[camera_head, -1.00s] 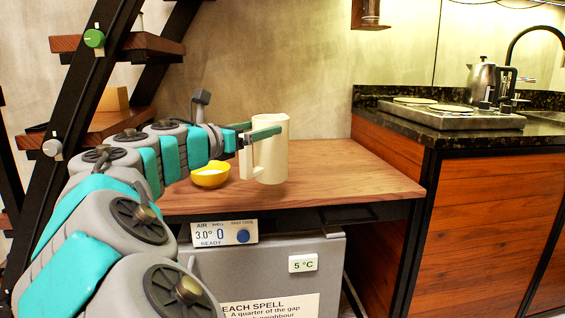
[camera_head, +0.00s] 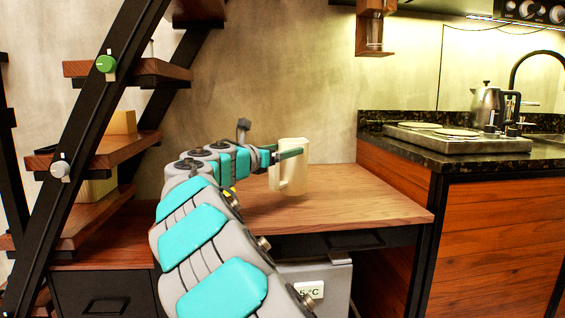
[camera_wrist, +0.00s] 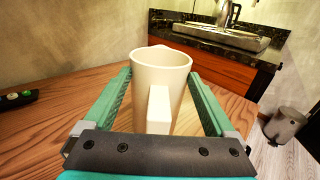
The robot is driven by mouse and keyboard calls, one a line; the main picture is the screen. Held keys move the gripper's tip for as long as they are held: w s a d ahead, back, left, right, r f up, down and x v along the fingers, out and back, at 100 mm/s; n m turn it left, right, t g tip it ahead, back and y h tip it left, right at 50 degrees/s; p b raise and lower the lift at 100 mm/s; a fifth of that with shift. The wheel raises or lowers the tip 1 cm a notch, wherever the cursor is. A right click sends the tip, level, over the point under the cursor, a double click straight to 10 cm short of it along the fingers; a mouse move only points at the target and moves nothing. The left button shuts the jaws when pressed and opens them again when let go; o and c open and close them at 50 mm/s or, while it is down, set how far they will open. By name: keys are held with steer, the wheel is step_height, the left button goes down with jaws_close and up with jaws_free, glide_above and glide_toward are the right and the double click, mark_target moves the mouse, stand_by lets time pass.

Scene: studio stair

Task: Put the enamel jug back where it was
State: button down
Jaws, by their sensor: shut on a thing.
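The cream enamel jug (camera_head: 295,181) is upright over the wooden tabletop (camera_head: 350,207), right of the middle of the head view. My gripper (camera_head: 288,154) is shut on it, with a green finger along each side near the top. In the wrist view the jug (camera_wrist: 160,68) stands between both fingers of my gripper (camera_wrist: 160,76). Its mouth is open towards the camera and its handle points at the palm. Its base is hidden there, and I cannot tell whether it touches the tabletop.
A yellow bowl (camera_head: 233,189) is almost wholly hidden behind my arm. Stair treads (camera_head: 115,149) and a black stringer rise at left. A counter (camera_head: 470,150) with a hob and kettle (camera_head: 487,104) stands at right. The tabletop right of the jug is clear.

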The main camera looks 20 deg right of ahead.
mark_target(282, 182)
step_height(282, 182, down, 3)
steer(key=shift+r, duration=0.1)
jaws_free()
steer(key=shift+s+a, duration=0.1)
steer(key=shift+a, duration=0.1)
steer(key=v, duration=1.1)
steer(key=shift+s+a, duration=0.15)
steer(key=shift+a, duration=0.15)
steer(key=shift+r, duration=0.1)
